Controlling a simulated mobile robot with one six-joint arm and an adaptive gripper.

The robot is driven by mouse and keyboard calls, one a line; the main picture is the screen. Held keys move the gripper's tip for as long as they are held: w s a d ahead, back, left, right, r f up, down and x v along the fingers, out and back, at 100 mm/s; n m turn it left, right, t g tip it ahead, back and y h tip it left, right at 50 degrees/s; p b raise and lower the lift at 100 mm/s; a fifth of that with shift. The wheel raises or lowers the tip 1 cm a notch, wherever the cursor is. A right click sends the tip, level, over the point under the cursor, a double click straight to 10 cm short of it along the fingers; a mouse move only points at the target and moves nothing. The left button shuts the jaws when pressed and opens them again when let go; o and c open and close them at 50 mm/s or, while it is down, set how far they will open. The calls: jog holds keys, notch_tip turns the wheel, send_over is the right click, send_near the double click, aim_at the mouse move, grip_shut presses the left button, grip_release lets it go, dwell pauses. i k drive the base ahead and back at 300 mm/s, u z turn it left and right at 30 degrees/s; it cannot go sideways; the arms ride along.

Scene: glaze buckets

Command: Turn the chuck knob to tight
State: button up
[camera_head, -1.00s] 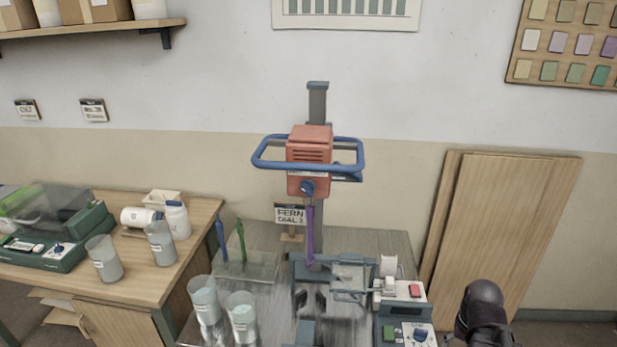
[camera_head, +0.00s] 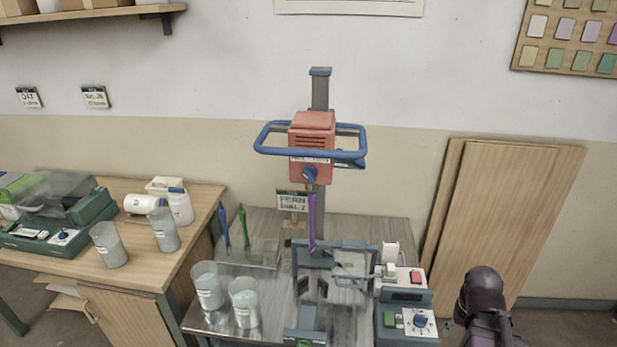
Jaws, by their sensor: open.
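The stirrer is a red motor head (camera_head: 312,130) on a grey upright post (camera_head: 320,88), with a blue loop handle (camera_head: 262,139) around it. A blue knob (camera_head: 310,173), which looks like the chuck knob, sits at the bottom front of the head. Its exact setting is too small to read. A purple stirring rod (camera_head: 312,218) hangs straight below the knob, its lower end near a grey frame (camera_head: 335,245) on the metal table. A dark rounded link of my arm shows at the lower right, apart from the stirrer. My gripper cannot be made out.
Two cups (camera_head: 207,284) stand at the table's front left. A rack (camera_head: 262,252) holds a blue and a green rod. A wooden bench (camera_head: 195,215) is at left; boards (camera_head: 505,220) lean at right.

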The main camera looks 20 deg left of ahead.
aim_at(310, 172)
jog(key=u, duration=0.55)
jog(key=k, duration=1.25)
jog(key=z, duration=0.45)
jog(key=i, duration=0.5)
jog(key=z, duration=0.1)
